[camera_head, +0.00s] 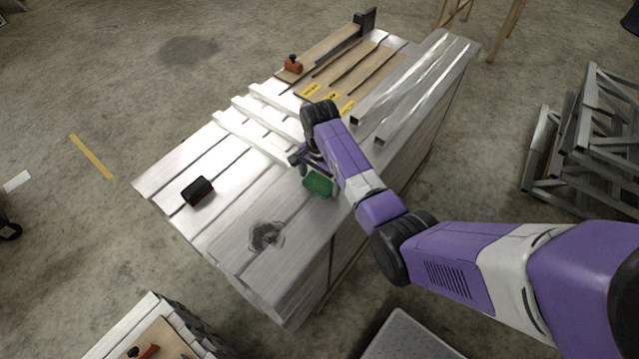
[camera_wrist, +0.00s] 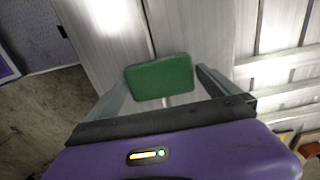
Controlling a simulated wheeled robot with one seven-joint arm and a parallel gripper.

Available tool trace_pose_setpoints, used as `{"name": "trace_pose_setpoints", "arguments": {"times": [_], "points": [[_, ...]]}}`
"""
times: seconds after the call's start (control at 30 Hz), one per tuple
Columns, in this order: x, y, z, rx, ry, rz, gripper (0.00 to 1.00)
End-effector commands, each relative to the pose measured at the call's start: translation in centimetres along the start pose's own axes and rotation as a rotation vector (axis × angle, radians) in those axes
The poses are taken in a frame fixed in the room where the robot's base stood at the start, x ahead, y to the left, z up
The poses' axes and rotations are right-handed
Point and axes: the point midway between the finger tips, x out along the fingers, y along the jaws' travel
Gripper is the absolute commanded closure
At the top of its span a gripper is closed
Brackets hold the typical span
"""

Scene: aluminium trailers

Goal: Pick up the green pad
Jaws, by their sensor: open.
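The green pad (camera_head: 318,183) lies on the metal-topped bench (camera_head: 222,228), near its front right edge. In the wrist view the green pad (camera_wrist: 160,76) shows as a rounded rectangle beyond and between the two fingers. My gripper (camera_head: 303,165) is above the bench beside the pad in the head view, and the wrist view shows its fingers (camera_wrist: 160,85) spread apart with nothing held. Part of the pad's near side may be hidden by the arm in the head view. I cannot tell the exact height of the fingers over it.
A black block (camera_head: 197,190) sits at the bench's left. White bars (camera_head: 255,135) lie behind the gripper, with metal beams (camera_head: 415,85) at the right back. A dark scuffed patch (camera_head: 265,236) marks the front. The bench between block and pad is clear.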

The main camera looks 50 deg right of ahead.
Motion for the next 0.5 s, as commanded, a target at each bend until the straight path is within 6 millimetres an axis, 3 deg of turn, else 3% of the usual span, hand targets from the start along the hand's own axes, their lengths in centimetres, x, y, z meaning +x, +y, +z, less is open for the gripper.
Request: {"name": "trace_pose_setpoints", "arguments": {"times": [0.1, 0.37, 0.5], "points": [[-0.02, -0.01, 0.00, 0.000, 0.000, 0.000, 0.00], [-0.04, -0.01, 0.00, -0.001, 0.000, 0.000, 0.49], [-0.06, -0.02, 0.00, -0.001, 0.001, 0.000, 0.49]]}}
